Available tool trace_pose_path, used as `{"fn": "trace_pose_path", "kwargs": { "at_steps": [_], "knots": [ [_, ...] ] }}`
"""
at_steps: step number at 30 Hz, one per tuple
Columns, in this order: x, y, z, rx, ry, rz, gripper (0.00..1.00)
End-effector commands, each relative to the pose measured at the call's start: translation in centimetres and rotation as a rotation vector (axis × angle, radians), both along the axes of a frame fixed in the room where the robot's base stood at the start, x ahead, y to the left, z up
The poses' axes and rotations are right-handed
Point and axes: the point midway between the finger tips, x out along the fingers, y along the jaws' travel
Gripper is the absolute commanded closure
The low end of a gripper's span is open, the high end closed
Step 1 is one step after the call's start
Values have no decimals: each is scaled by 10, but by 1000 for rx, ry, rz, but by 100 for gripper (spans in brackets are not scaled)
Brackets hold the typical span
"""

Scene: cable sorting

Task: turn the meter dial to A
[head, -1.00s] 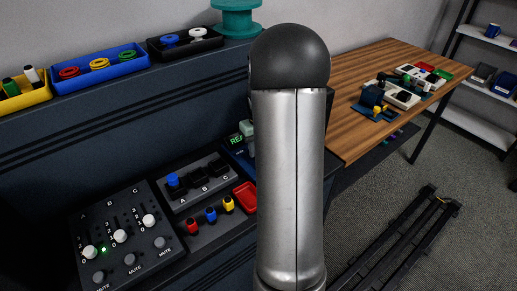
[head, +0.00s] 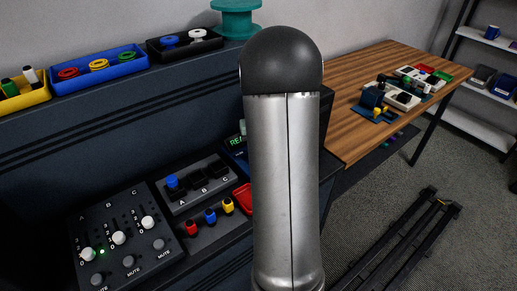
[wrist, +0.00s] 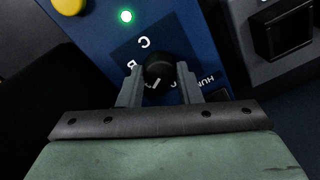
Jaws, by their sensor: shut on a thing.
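In the wrist view the meter dial (wrist: 158,66) is a round black knob with a short white pointer line, on a blue meter panel (wrist: 95,38). The pointer slants toward the lower left of the picture. The printed letters C and B show to the left of the knob; no letter A is visible. My gripper (wrist: 159,73) has one finger on each side of the knob and is shut on it. In the head view my arm hides the gripper and the dial; only the meter's left edge with a green display (head: 236,140) shows.
A green light (wrist: 126,16) glows on the panel, with a yellow knob (wrist: 69,6) nearby. In the head view a grey box with three slots (head: 198,182), colored plugs (head: 210,216), a red tray (head: 243,197) and a slider panel (head: 125,240) lie left of my arm.

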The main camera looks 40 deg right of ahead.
Motion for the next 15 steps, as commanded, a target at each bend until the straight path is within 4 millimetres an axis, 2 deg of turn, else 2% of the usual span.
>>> {"fn": "trace_pose_path", "kwargs": {
  "at_steps": [2,3,5,15],
  "knots": [
    [1,0,1,-1,-2,0,91],
    [1,0,1,-1,-2,1,63],
    [0,0,1,-1,-2,1,47],
    [0,0,3,-1,-2,1,47]
  ]
}}
